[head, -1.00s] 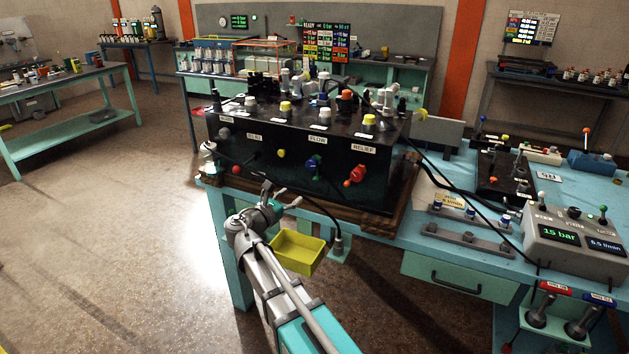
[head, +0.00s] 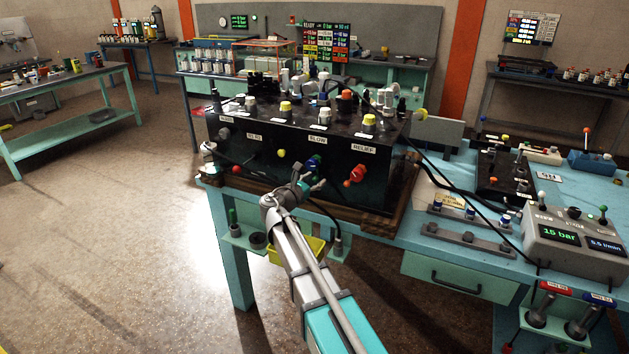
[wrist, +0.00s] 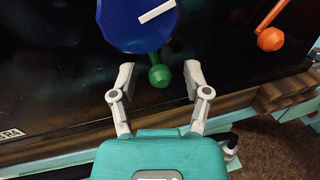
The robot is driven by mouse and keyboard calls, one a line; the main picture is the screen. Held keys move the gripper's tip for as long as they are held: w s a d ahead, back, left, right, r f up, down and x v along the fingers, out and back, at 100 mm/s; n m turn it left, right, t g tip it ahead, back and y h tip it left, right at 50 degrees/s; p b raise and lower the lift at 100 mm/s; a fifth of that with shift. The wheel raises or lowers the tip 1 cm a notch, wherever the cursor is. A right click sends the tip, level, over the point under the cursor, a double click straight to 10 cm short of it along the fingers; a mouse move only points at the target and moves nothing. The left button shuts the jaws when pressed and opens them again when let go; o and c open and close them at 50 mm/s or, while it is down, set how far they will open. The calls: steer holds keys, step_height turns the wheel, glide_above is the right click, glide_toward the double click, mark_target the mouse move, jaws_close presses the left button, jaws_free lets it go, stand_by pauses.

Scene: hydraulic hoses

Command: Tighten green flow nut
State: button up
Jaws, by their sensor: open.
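The green flow nut (wrist: 159,74) sits on a short green stem just below the blue flow knob (wrist: 136,22) on the black panel's front. My gripper (wrist: 158,82) is open in the wrist view, with one finger left of the green nut and one right of it. I see no contact between fingers and nut. In the head view my gripper (head: 313,183) is at the panel under the FLOW label, just below the blue knob (head: 313,164). There the green nut is hard to make out beside the gripper.
The red-orange relief knob (head: 355,175) is close on the right, with its orange ball (wrist: 270,39) in the wrist view. A wooden ledge (wrist: 262,95) runs below the panel. A yellow bin (head: 290,254) hangs under my arm. A black hose hangs near the bin.

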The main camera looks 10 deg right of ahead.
jaws_close()
stand_by(0.4)
steer(key=shift+w, duration=0.1)
steer(key=m, duration=0.1)
steer(key=a+m+p, duration=0.1)
steer(key=w+m, duration=0.1)
steer(key=shift+a+r+m+y+p, duration=0.25)
steer(key=shift+a+m+y+p, duration=0.05)
steer(key=shift+y+p, duration=0.1)
steer(key=shift+w+a+r+m+y+p, duration=0.15)
steer(key=shift+w+a+m+p, duration=0.15)
steer(key=shift+m, duration=0.5)
steer(key=shift+w+a+r+m+y+p, duration=0.1)
steer(key=shift+w+a+m+y+p, duration=0.2)
steer(key=shift+m, duration=0.5)
steer(key=shift+s, duration=0.1)
